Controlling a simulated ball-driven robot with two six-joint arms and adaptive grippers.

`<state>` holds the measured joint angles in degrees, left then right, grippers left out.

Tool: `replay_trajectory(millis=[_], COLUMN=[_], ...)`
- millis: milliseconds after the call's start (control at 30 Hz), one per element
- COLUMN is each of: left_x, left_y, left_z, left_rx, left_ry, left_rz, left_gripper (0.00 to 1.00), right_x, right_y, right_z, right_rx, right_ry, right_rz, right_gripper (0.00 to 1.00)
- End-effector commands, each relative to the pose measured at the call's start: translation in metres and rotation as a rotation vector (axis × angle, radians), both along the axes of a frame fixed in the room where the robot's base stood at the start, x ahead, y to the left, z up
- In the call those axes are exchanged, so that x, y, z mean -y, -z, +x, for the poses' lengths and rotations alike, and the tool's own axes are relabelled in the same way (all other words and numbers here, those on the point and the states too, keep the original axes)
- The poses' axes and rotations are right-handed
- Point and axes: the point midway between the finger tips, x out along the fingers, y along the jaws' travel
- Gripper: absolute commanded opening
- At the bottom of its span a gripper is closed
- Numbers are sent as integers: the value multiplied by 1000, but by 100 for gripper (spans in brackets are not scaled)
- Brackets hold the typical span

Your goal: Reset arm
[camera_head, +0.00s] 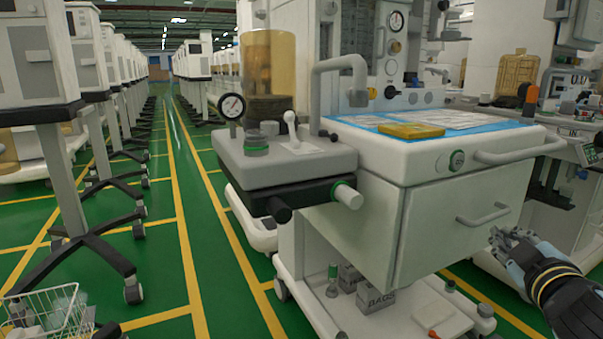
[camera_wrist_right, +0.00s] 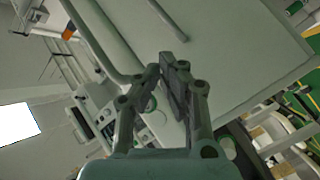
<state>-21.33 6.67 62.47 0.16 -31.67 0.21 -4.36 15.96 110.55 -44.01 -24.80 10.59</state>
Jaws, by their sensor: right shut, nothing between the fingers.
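My right gripper (camera_head: 508,236) is at the right of the head view, in front of the cart's drawer and just right of its handle (camera_head: 483,215). In the right wrist view the two fingers of this gripper (camera_wrist_right: 168,62) come together at their tips, shut with nothing between them. The drawer front (camera_head: 455,222) of the anaesthesia cart lies beyond the fingers. The fingers look apart from the handle, though the exact gap is hard to tell. My left gripper is not in view.
The cart's white top (camera_head: 400,150) carries a yellow item (camera_head: 411,131) on a blue sheet. A grey rail (camera_head: 520,150) sticks out above the drawer. A wire basket (camera_head: 45,312) stands at lower left. Green floor (camera_head: 165,255) is open between the cart and the wheeled stands.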

Motion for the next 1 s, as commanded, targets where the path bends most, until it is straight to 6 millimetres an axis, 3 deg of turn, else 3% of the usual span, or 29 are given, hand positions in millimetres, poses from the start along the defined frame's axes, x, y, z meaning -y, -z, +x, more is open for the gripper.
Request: replay_trajectory(millis=[33, 200, 367, 500, 700, 867, 900, 1000], left_x=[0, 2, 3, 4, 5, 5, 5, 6], left_y=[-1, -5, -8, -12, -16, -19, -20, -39], left_z=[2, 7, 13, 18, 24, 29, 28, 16], left_rx=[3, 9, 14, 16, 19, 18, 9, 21], left_ry=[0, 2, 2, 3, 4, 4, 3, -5], left_rz=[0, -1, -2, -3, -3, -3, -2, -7], left_gripper=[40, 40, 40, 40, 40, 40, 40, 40], right_x=[2, 4, -1, -12, -32, -51, -55, -55], right_y=[40, 169, 273, 345, 406, 437, 441, 420], right_z=[-15, -82, -169, -257, -366, -441, -456, -461], right_rx=[-79, -345, -593, -798, -1026, -1191, -1238, -1210], right_ry=[17, 91, 181, 268, 382, 475, 485, 479], right_rz=[38, 183, 316, 426, 556, 663, 687, 689], right_gripper=[0, 0, 0, 0, 0, 0, 0, 0])
